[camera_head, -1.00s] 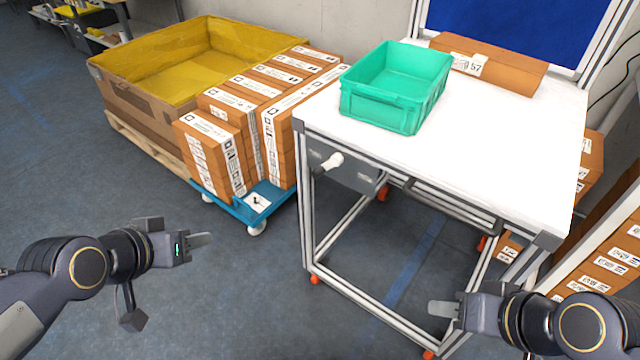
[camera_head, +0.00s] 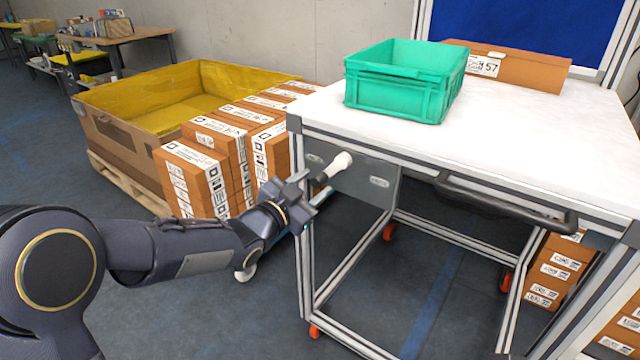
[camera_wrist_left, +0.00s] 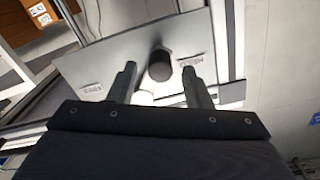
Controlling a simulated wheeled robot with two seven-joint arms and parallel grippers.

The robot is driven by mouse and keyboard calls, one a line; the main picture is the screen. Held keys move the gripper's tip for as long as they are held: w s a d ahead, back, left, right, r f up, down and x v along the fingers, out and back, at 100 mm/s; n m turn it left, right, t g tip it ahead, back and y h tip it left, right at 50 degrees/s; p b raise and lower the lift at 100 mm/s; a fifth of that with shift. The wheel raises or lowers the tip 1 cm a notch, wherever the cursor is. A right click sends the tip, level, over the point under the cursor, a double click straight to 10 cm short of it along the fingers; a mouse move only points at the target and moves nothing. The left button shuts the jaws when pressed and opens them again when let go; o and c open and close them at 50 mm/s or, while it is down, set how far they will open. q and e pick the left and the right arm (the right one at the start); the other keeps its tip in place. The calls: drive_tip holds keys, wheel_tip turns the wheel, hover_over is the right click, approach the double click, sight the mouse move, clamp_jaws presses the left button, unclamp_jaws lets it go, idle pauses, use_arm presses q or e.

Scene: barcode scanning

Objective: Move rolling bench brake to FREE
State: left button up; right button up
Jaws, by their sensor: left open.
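The rolling bench (camera_head: 540,120) has a white top and a metal frame. Under its front left edge is a grey brake plate (camera_head: 365,190) with two small labels, too small to read. In the left wrist view the lever (camera_wrist_left: 159,66) lies between my left gripper's (camera_wrist_left: 158,75) two open fingers; contact cannot be told. My right gripper is out of view.
A green crate (camera_head: 400,95) and a brown box (camera_head: 520,72) stand on the bench. A black handle bar (camera_head: 505,207) runs along its front. Boxes (camera_head: 190,175) on a blue dolly and a yellow-lined bin (camera_head: 150,100) stand left. Floor is clear under the bench.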

sight(315, 183)
use_arm(q)
drive_tip(key=shift+x, duration=1.65)
drive_tip(key=shift+c, duration=0.4)
